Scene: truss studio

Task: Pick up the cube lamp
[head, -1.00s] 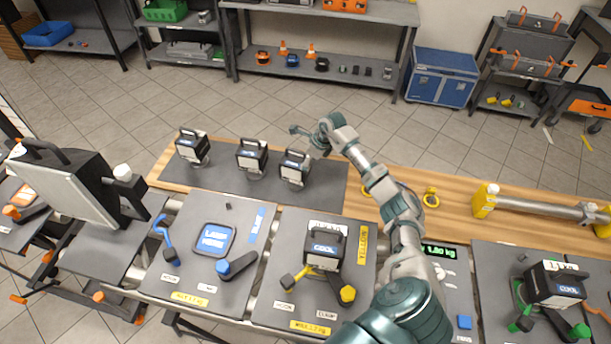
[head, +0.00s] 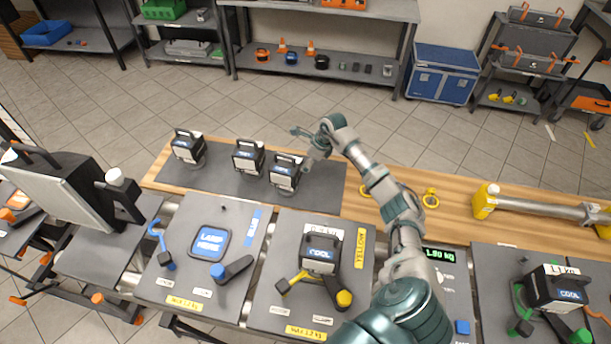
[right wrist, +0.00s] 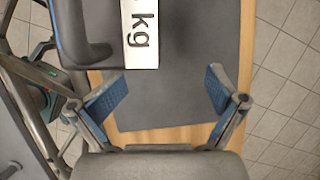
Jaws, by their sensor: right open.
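Three black-and-white cube lamps with top handles stand in a row on a dark mat (head: 225,178): a left one (head: 187,147), a middle one (head: 248,158) and a right one (head: 284,175). My right gripper (head: 301,133) is just beyond the right lamp, apart from it as far as I can see. In the right wrist view my right gripper (right wrist: 165,94) is open and empty, above the mat (right wrist: 180,60). A lamp (right wrist: 88,50) with a white "kg" label fills the upper left there. My left gripper is out of view.
Another cube lamp (head: 320,255) marked COOL stands on the panel labelled YELLOW, and one (head: 555,290) on the right panel. An empty panel has a LAMP HERE pad (head: 210,242).

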